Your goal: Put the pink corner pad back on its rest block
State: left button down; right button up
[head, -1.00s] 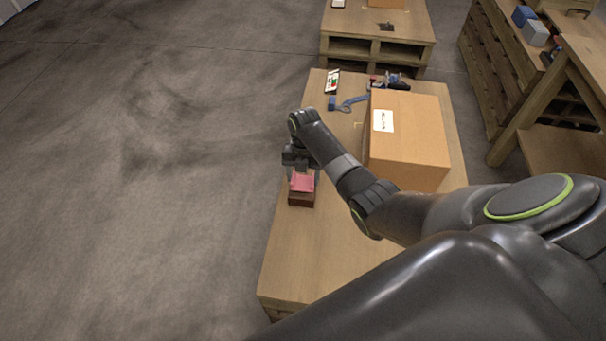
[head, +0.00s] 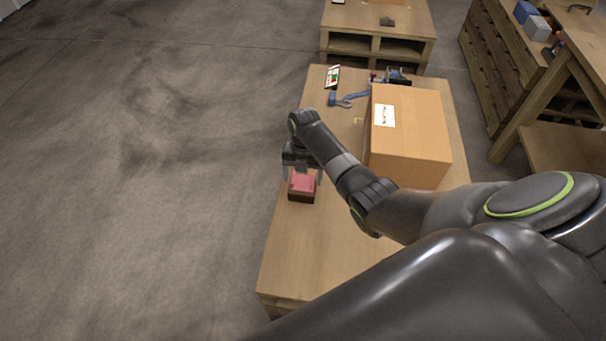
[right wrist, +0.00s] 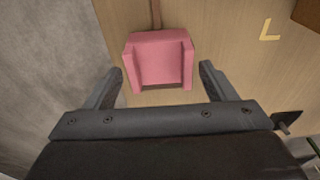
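The pink corner pad (head: 303,183) sits on top of the dark brown rest block (head: 301,198) near the table's left edge. In the right wrist view the pad (right wrist: 160,48) shows its raised walls and lies just beyond the fingertips. My right gripper (head: 303,175) is over the pad with its fingers apart. In the right wrist view the gripper (right wrist: 159,72) is open, with a gap between each finger and the pad. The block is mostly hidden under the pad in that view. My left gripper is not in view.
A large cardboard box (head: 412,140) stands right of my right forearm. Bare table (head: 305,255) is in front of the block; open floor (head: 150,200) lies left.

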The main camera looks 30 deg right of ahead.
jog(key=shift+o, duration=0.7)
notch_tip(320, 180, up, 17)
jog(key=w+d+p, duration=0.1)
jog(key=p, duration=0.2)
jog(key=shift+w+r, duration=0.2)
jog(key=shift+w, duration=0.15)
jog(key=shift+d, duration=0.1)
